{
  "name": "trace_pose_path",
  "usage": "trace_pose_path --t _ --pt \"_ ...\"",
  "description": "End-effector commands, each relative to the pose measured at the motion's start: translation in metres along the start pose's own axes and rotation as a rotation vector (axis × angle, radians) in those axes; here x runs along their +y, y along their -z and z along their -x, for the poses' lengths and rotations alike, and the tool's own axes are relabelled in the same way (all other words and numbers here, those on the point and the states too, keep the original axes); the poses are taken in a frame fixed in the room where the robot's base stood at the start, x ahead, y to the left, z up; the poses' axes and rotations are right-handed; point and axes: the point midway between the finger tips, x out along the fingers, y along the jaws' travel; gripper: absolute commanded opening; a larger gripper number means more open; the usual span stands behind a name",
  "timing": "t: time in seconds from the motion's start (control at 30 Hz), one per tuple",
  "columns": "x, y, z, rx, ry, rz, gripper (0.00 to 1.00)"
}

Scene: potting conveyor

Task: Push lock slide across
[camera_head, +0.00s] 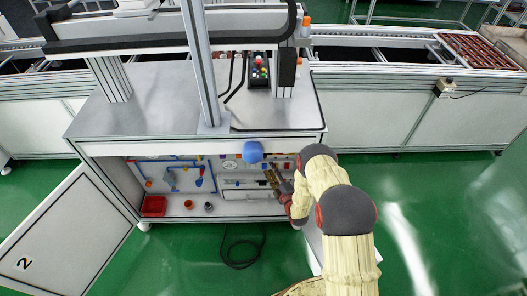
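My gripper (277,181) reaches into the open front of the cabinet (194,138) under the worktop, at the right side of the opening. Its fingers are small and dark against the cluttered back panel, so I cannot tell whether they are open or shut. A small brass-coloured part (271,176) shows right at the fingertips; I cannot tell if they touch it, or if it is the lock slide. No lock slide can be made out with certainty. My arm comes in from the lower right and hides the right end of the opening.
A cabinet door marked 2 (65,240) stands open at the left. A red bin (154,206) and small cups (209,206) stand on the cabinet floor. Blue pipes (170,160) run along the back panel. A black cable (240,250) lies on the clear green floor.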

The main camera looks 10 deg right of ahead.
Motion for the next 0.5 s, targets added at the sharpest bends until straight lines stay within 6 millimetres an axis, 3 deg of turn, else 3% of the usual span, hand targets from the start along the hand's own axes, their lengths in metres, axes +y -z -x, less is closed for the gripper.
trace_pose_path --t 0.13,0.27,0.5 --pt "0.023 0.007 0.002 0.022 -0.087 0.093 0.34" --pt "0.023 0.007 -0.004 0.022 -0.089 0.124 0.34" --pt "0.024 0.008 -0.037 0.021 -0.088 0.123 0.34"
